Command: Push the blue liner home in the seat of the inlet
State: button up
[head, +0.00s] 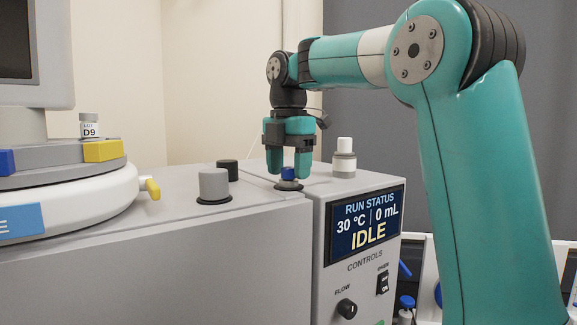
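The blue liner (288,174) is upright at the inlet (288,186), a dark-rimmed grey seat on top of the grey machine. My gripper (289,170) points straight down over the inlet. Its two teal fingers flank the liner closely, one on each side, and appear shut on it. The liner's lower end meets the inlet's collar in this view. How deep it sits in the seat cannot be told from here.
A white-capped bottle (344,158) stands right of the inlet. A grey cylindrical knob (214,185) and a black cap (228,170) stand to its left. The front panel's display (366,224) reads IDLE. A round white device (80,198) is at far left.

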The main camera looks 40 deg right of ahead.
aim_at(288, 167)
notch_tip(288, 167, up, 17)
jog(key=p, duration=1.4)
jog(key=shift+r, duration=0.15)
